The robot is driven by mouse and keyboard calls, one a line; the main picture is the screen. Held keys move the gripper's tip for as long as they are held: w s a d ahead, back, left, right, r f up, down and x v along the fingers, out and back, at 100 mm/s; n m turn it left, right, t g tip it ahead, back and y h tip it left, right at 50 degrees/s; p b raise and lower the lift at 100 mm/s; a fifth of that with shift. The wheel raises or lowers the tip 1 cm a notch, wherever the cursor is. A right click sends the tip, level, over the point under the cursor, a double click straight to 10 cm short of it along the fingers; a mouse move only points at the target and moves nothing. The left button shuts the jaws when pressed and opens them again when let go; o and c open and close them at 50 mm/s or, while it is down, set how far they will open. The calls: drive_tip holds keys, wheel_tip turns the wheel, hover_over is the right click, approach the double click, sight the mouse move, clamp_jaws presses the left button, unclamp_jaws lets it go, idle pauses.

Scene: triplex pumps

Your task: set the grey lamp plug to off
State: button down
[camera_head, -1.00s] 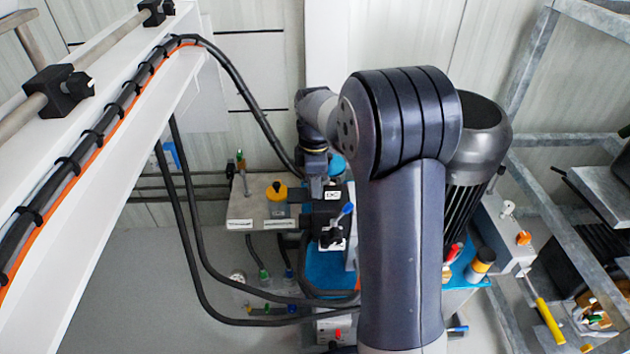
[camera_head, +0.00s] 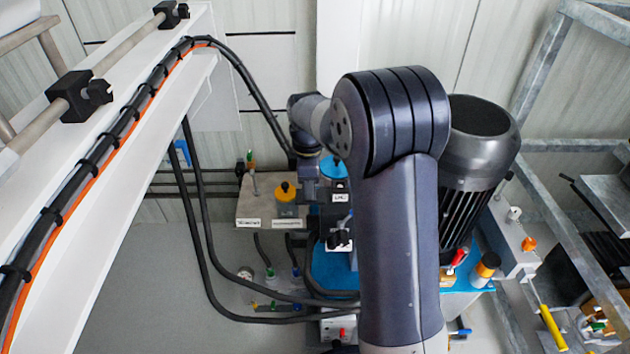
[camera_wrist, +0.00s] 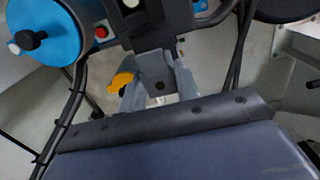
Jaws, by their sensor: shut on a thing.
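In the wrist view my gripper (camera_wrist: 158,90) shows from behind, its fingers reaching away from the dark housing. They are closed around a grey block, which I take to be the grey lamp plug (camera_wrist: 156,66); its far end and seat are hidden. In the head view my gripper (camera_head: 307,188) hangs between an orange knob and a blue round cap, mostly end-on. The plug cannot be made out there. Its setting cannot be read in either view.
The orange knob (camera_head: 286,190) on a beige labelled box (camera_head: 262,208) is close left of my gripper. The blue cap (camera_head: 334,168) is close right. A large dark motor (camera_head: 478,150) stands behind my arm. Black hoses (camera_head: 205,240) hang on the left.

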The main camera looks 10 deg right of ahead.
drive_tip(key=shift+a, duration=0.15)
drive_tip(key=c, duration=1)
unclamp_jaws()
drive_tip(key=shift+c, duration=0.2)
wheel_tip(320, 180, up, 11)
drive_tip(key=p, duration=0.3)
drive_tip(key=shift+f, duration=0.1)
